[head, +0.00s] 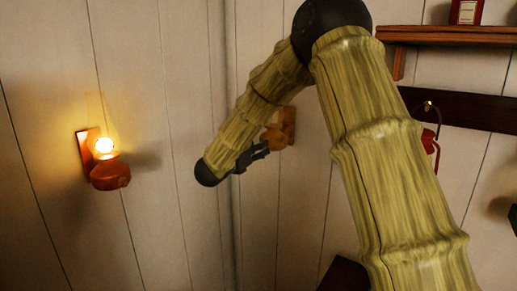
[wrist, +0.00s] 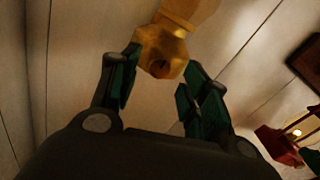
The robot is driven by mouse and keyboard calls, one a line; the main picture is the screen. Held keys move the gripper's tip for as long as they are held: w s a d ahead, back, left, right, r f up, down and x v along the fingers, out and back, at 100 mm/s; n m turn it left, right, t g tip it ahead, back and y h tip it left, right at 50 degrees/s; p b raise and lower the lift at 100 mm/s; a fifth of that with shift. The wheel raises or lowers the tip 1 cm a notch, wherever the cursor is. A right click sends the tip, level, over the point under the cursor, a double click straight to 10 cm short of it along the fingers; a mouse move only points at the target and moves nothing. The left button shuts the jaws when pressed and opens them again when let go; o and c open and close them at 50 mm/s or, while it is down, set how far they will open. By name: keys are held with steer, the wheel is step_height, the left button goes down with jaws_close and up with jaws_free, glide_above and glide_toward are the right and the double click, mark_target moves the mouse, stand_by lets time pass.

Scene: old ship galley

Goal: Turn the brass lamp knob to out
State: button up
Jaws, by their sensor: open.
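A brass-coloured lamp (head: 273,137) is fixed to the right wall on a wooden backplate (head: 290,121), partly hidden behind my arm. In the wrist view its faceted brass body (wrist: 160,52) with a small dark spot lies ahead of and between my finger ends. I cannot make out a separate knob or its setting. My gripper (wrist: 161,75) is open and empty, its green-padded fingers on either side of the brass body; I cannot tell whether they touch it. In the head view my gripper (head: 253,156) is just below the lamp. A second lamp (head: 110,174) glows on the left wall.
A wooden shelf (head: 450,35) with a red box (head: 466,11) is at upper right. Below it a dark rail (head: 470,110) has a brass hook with a red object (head: 430,143) hanging under it. The panelled wall between the two lamps is clear.

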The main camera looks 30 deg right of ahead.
steer(key=v, duration=1)
steer(key=shift+a, duration=0.15)
steer(key=a+f+n+t+y+b, duration=0.1)
steer(key=a+f+n+t+y, duration=0.1)
steer(key=f+n, duration=0.65)
steer(key=a+f+n+t+y, duration=0.25)
steer(key=f+n, duration=0.35)
steer(key=f, duration=0.6)
steer(key=s+a+f+n+g+y, duration=0.1)
steer(key=s+a+f+n+y, duration=0.2)
steer(key=f, duration=0.4)
steer(key=s+f+n+y, duration=0.1)
steer(key=s+f+n, duration=0.2)
steer(key=f+n, duration=0.3)
steer(key=s+a+f+n+g+y, duration=0.1)
steer(key=s+a+f+n+y, duration=0.2)
steer(key=f, duration=0.5)
steer(key=s+a+f+n+g+y+b, duration=0.2)
steer(key=s+a+f+n+g+y, duration=0.15)
steer(key=s+f+n, duration=1.05)
steer(key=s+a+f+n+g, duration=0.1)
steer(key=s+f+n+g, duration=0.2)
steer(key=s, duration=0.9)
steer(key=s+a+f+n+g+y, duration=0.1)
steer(key=s+f+n+g, duration=0.2)
steer(key=s, duration=0.9)
steer(key=shift+s+a+f+y, duration=0.3)
steer(key=shift+s+f, duration=0.1)
steer(key=shift+f, duration=0.35)
